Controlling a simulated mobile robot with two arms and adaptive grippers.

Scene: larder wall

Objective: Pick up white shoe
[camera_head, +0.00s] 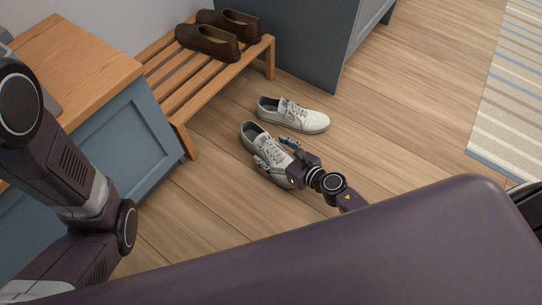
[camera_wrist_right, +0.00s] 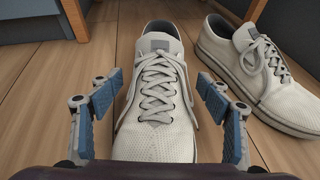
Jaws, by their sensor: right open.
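Two white shoes stand on the wooden floor. The nearer white shoe (camera_head: 262,146) is partly hidden by my right gripper (camera_head: 276,153) in the head view. In the right wrist view this shoe (camera_wrist_right: 158,92) lies between the two blue-padded fingers of the right gripper (camera_wrist_right: 160,112), with clear gaps on both sides. The right gripper is open and holds nothing. The second white shoe (camera_head: 293,114) lies just beyond it; in the wrist view it shows at the right (camera_wrist_right: 262,75), behind the right finger. My left arm is at the left, its gripper out of view.
A slatted wooden rack (camera_head: 190,82) carries a pair of brown shoes (camera_head: 208,42). A blue cabinet with a wooden top (camera_head: 75,62) stands at left, a dark grey cabinet (camera_head: 300,40) behind. A striped rug (camera_head: 508,95) lies at right. Floor between is clear.

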